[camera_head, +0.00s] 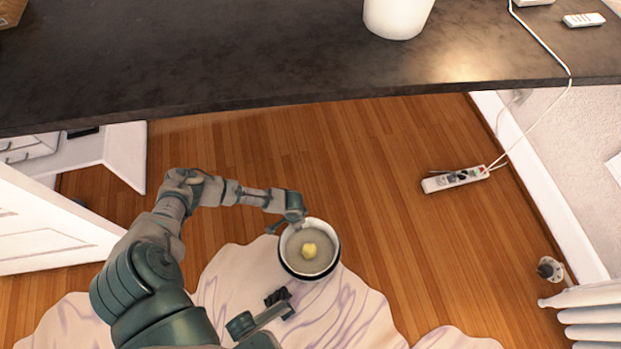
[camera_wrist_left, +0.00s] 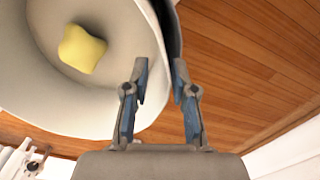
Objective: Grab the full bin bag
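A round bin (camera_head: 287,267) with a dark outside stands on the rug. A pale lining (camera_head: 324,257), which may be the bin bag, covers its inside, and one yellow lump (camera_head: 309,250) lies at the bottom. My left gripper (camera_head: 293,222) is at the bin's far left rim. In the left wrist view the left gripper (camera_wrist_left: 158,85) has its fingers apart, one on the pale inner side (camera_wrist_left: 60,95) and one by the dark outer side. The rim edge runs between them; I cannot tell whether they touch it. The yellow lump also shows there (camera_wrist_left: 81,49).
A dark countertop (camera_head: 230,60) with a white pot (camera_head: 396,18) spans the top. A power strip (camera_head: 455,180) lies on the wood floor at right. A radiator (camera_head: 592,312) is at lower right, and a white cabinet door (camera_head: 50,225) at left. Bare floor lies right of the bin.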

